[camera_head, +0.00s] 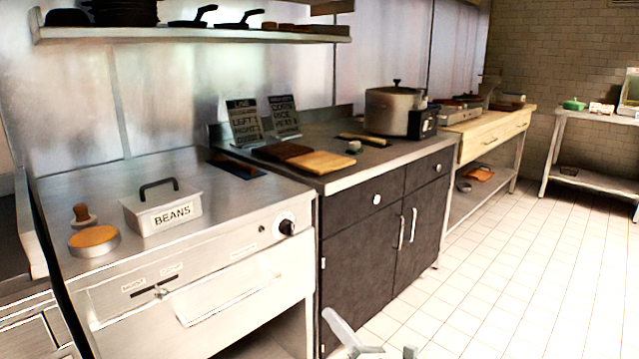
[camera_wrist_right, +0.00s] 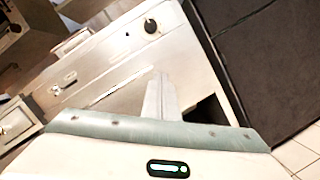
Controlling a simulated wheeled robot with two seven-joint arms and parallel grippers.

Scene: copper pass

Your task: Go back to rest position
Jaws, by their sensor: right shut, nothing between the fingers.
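My right gripper (camera_head: 336,324) shows at the bottom edge of the head view, in front of the dark cabinet and low over the tiled floor. In the right wrist view its fingers (camera_wrist_right: 160,88) are together with nothing between them. They point toward the steel counter front, with a knob (camera_wrist_right: 150,26) beyond. The gripper appears apart from the furniture. My left gripper is in neither view.
The steel counter (camera_head: 225,256) at left bears a lidded BEANS box (camera_head: 140,217) and a round tan-topped tin (camera_head: 94,240). A dark cabinet (camera_head: 360,235) adjoins it, with a pot (camera_head: 390,112) on top. Tiled floor (camera_head: 500,270) at right is clear.

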